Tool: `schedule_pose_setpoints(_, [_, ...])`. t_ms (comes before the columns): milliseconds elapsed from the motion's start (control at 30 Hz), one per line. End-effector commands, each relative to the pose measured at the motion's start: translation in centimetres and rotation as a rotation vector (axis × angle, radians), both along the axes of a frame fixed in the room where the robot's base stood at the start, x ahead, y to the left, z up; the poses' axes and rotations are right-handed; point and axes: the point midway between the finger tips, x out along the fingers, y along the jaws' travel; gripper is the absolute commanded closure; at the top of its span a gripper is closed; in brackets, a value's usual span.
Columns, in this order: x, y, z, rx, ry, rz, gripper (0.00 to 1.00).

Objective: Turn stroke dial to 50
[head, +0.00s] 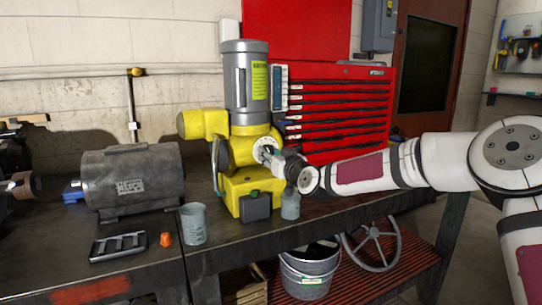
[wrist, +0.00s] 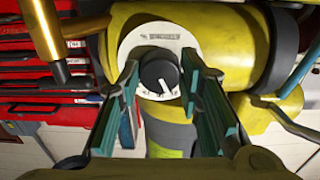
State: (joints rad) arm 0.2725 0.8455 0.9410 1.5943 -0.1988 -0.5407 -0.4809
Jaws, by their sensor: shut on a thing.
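The yellow pump (head: 238,185) with a grey motor (head: 246,85) on top stands upright on the bench. Its stroke dial is a white round plate (head: 262,147) with a black knob, facing my arm. In the wrist view the plate (wrist: 150,38) has markings along its top, too small to read. The black knob (wrist: 158,68) carries a white pointer line toward the bottom of that picture. My gripper (head: 277,160) reaches in from the right, and its teal-padded fingers sit on either side of the knob, shut on it. The fingers partly hide the plate's edges.
A dark grey motor (head: 132,180) lies left of the pump. A grey cup (head: 194,223), an orange cap (head: 166,239) and a black tray (head: 118,246) are in front. A red tool chest (head: 345,110) stands behind.

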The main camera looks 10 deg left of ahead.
Motion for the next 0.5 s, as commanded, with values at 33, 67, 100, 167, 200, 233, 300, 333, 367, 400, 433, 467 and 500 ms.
schedule_pose_setpoints(33, [-0.01,0.04,0.01,0.006,0.003,0.001,0.95])
schedule_pose_setpoints(67, [-0.01,0.04,-0.01,0.015,0.009,0.001,0.95])
schedule_pose_setpoints(100, [0.0,0.05,-0.03,0.03,0.019,0.001,0.95])
schedule_pose_setpoints(167, [0.01,0.06,-0.05,0.067,0.043,0.001,0.95])
schedule_pose_setpoints(200, [0.02,0.06,-0.1,0.097,0.063,0.001,0.95])
schedule_pose_setpoints(233, [0.03,0.07,-0.14,0.123,0.081,0.001,0.95])
schedule_pose_setpoints(300, [0.03,0.06,-0.18,0.184,0.123,0.0,0.95])
schedule_pose_setpoints(333, [0.03,0.04,-0.17,0.21,0.141,0.0,0.95])
schedule_pose_setpoints(367, [0.04,0.04,-0.15,0.236,0.157,0.0,0.95])
schedule_pose_setpoints(400, [0.03,0.03,-0.13,0.265,0.177,0.0,0.95])
schedule_pose_setpoints(433, [0.03,0.03,-0.12,0.286,0.191,0.0,0.95])
schedule_pose_setpoints(467, [0.02,0.03,-0.1,0.304,0.203,0.0,0.95])
schedule_pose_setpoints(500, [0.01,0.03,-0.08,0.325,0.217,0.0,0.95])
